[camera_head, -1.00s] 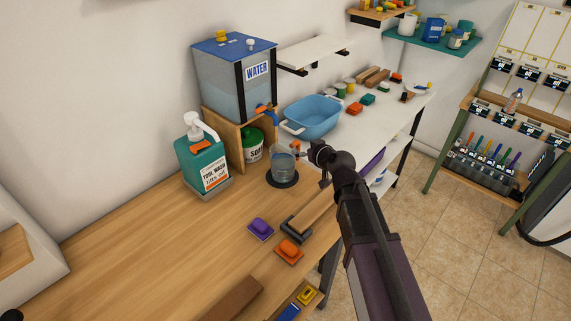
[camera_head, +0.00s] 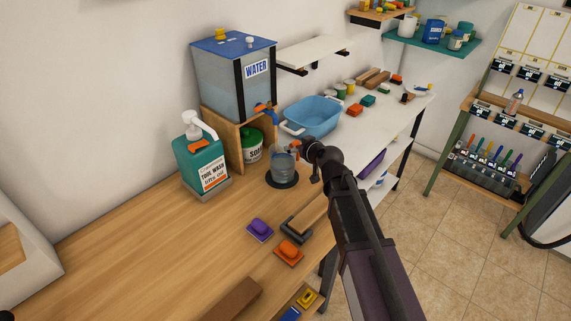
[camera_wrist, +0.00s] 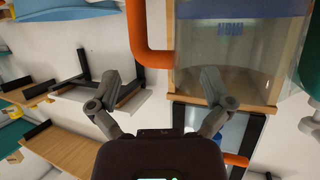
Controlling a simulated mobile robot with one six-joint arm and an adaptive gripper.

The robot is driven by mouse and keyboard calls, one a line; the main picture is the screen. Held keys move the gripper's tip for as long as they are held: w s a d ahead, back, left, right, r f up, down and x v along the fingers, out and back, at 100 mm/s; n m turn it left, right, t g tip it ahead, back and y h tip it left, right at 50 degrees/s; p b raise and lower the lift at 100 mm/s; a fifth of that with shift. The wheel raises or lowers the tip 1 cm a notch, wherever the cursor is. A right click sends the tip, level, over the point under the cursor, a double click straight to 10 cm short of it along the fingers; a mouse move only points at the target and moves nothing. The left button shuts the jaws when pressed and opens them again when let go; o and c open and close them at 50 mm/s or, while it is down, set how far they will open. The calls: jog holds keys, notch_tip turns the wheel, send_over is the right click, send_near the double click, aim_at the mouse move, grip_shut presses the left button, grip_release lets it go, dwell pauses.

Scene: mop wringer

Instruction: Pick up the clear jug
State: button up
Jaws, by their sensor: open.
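The clear jug (camera_head: 283,164) stands upright on a dark round mat (camera_head: 283,181) on the wooden worktop. It appears partly filled with a bluish liquid. In the wrist view, which is upside down, its clear body (camera_wrist: 240,55) fills the upper right. Its orange handle (camera_wrist: 138,25) shows left of the body, between my fingers in the picture. My gripper (camera_wrist: 160,82) is open with nothing between its fingers; whether they touch the handle cannot be told. In the head view my gripper (camera_head: 310,158) is just right of the jug, and its fingers are partly hidden.
The water tank (camera_head: 232,82) on its wooden stand, the soap tub (camera_head: 252,151) and the green pump bottle (camera_head: 201,163) stand behind and left. A blue basin (camera_head: 314,117) is beyond. Purple (camera_head: 260,228) and orange (camera_head: 289,251) pieces lie in front.

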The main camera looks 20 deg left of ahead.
jog(key=shift+w+a+f, duration=0.15)
jog(key=shift+w+a, duration=0.15)
jog(key=shift+a, duration=0.05)
dwell(0.3)
